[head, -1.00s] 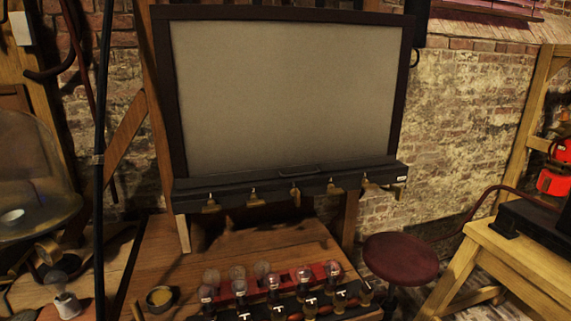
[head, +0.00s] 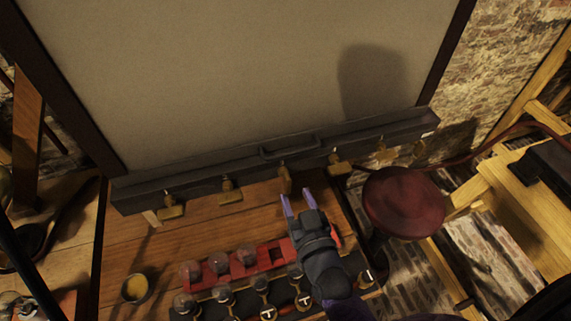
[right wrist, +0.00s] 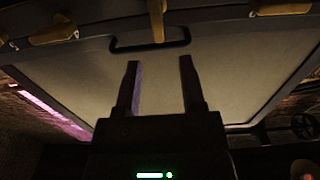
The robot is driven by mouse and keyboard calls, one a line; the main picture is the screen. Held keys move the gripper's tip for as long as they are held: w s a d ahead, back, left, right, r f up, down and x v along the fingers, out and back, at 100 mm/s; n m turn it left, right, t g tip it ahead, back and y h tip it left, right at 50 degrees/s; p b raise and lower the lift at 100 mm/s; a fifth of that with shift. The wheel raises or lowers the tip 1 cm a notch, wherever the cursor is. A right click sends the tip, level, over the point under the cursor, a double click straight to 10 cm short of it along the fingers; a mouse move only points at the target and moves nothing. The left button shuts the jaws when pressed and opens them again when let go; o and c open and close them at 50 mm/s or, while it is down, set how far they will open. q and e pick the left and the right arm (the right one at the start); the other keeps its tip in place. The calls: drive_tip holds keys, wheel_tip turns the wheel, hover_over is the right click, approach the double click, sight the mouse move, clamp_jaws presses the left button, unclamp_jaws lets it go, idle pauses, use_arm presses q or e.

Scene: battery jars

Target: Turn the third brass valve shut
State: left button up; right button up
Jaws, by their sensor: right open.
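A row of brass valves hangs along the dark bar under the big board. The third brass valve from the left (head: 285,179) has its handle pointing down, unlike the crosswise handles of the first (head: 172,205) and second (head: 230,191). My right gripper (head: 297,200) is open and empty, its fingertips just below the third valve and apart from it in the picture. In the right wrist view, the open fingers (right wrist: 159,63) point toward the bar, with a brass handle (right wrist: 157,19) lined up between them, beyond the tips. My left gripper is not in view.
A dark pull handle (head: 288,146) sits on the bar above the third valve. Below, a red rack (head: 252,262) and several glass bulbs stand on the wooden bench. A small cup (head: 135,288) is at left. A round red stool (head: 403,202) stands at right.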

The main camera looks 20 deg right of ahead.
sight(289, 181)
drive_tip(key=w, duration=0.6)
drive_tip(key=shift+w+a, duration=0.1)
drive_tip(key=shift+w, duration=0.15)
clamp_jaws()
drive_tip(key=shift+f, duration=0.1)
